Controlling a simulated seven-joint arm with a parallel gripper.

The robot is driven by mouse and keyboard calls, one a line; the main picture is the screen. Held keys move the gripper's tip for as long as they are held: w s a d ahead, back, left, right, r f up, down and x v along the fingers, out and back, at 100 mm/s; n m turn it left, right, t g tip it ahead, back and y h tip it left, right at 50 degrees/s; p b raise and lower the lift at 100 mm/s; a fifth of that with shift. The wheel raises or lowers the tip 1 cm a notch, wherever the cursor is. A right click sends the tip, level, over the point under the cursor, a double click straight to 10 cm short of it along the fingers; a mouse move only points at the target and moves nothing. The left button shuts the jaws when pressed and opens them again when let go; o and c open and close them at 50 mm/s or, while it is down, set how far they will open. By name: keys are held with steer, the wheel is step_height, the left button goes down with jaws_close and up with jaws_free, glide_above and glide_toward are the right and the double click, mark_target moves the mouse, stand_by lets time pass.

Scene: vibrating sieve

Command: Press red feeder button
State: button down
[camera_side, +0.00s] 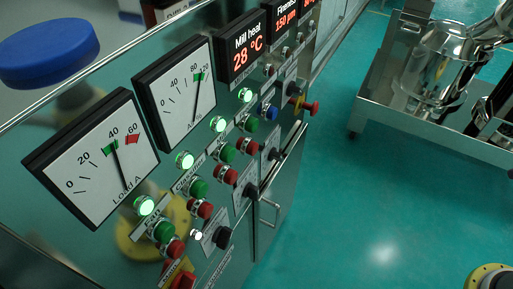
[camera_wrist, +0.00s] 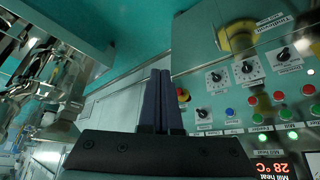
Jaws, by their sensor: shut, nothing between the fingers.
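The control panel carries columns of round buttons under lit green lamps. In the wrist view the red button (camera_wrist: 252,101) above the label that reads Feeder stands beside a green button (camera_wrist: 257,118). In the side view it appears to be the red button (camera_side: 249,146) in the column next to the blue button (camera_side: 268,112), though its label is too small to read. My gripper (camera_wrist: 160,72) shows in the wrist view with both dark fingers shut together and empty. It is left of the button in that picture; no contact is visible. I cannot make out my gripper in the side view.
A red emergency knob on a yellow base (camera_wrist: 183,95) lies just right of my fingers in the wrist view, and at the panel's edge in the side view (camera_side: 310,107). Black rotary knobs (camera_wrist: 247,67) sit near the buttons. Shiny machinery (camera_side: 440,65) stands at the upper right.

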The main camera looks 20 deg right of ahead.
mark_target(253, 148)
steer(key=w+a+r+t+y, duration=0.1)
steer(key=w+a+r+t, duration=0.25)
steer(key=w, duration=0.35)
steer(key=w+a+r+t+y, duration=0.25)
steer(key=w+r, duration=0.25)
steer(key=w, duration=0.3)
steer(key=w+a+f+t, duration=0.2)
steer(key=w+a, duration=0.3)
steer(key=w, duration=0.2)
steer(key=s+a+f+n+g, duration=0.1)
steer(key=s+a+f, duration=0.1)
steer(key=a+f, duration=0.7)
steer(key=s+a+f+n+g, duration=0.1)
steer(key=s+a+f+g, duration=0.1)
steer(key=a+f, duration=0.7)
steer(key=shift+s+f+n+h, duration=0.2)
steer(key=shift+f+n+h, duration=0.2)
steer(key=shift+h, duration=0.05)
steer(key=w+a, duration=0.6)
steer(key=shift+w, duration=0.15)
